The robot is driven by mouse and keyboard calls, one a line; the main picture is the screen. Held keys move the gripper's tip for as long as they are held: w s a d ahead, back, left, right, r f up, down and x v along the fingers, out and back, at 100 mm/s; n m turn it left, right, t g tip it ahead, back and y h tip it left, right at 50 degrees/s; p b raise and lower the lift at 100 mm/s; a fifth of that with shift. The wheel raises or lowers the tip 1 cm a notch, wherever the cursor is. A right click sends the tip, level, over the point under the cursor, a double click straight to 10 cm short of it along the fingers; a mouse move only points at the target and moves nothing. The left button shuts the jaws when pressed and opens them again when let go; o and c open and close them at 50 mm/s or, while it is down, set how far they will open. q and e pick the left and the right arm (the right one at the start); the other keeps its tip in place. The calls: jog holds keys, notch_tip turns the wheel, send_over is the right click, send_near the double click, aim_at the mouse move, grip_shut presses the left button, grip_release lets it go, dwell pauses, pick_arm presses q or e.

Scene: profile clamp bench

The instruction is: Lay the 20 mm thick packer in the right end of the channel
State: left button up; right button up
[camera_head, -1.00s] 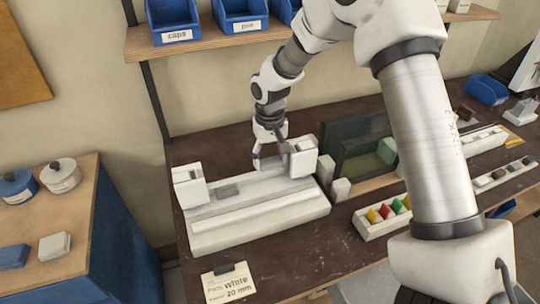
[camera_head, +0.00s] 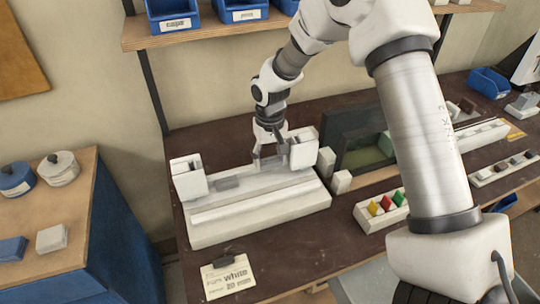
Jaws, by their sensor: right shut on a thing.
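The pale channel fixture (camera_head: 262,204) lies on the dark bench, with a white end block (camera_head: 188,178) at its left and another (camera_head: 304,149) at its right. A flat grey piece (camera_head: 227,184) lies in the channel towards the left. My right gripper (camera_head: 270,163) points down over the channel's right part, close to the right end block. It is shut on a small pale piece, apparently the packer, which is hard to make out between the fingers. I cannot tell whether that piece touches the channel floor. My left gripper is not in view.
A card (camera_head: 228,276) reading "white" and "20 mm" lies in front of the fixture. A tray (camera_head: 382,211) of coloured pieces and a dark upright panel (camera_head: 357,140) stand to the right. A shelf (camera_head: 205,31) with blue bins hangs behind. My right arm crosses the right side.

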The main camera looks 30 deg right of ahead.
jog(key=shift+f+b, duration=0.8)
jog(key=shift+f, duration=0.95)
jog(key=o, duration=0.9)
jog(key=shift+o, duration=0.2)
notch_tip(320, 180, up, 8)
jog(key=p, duration=0.7)
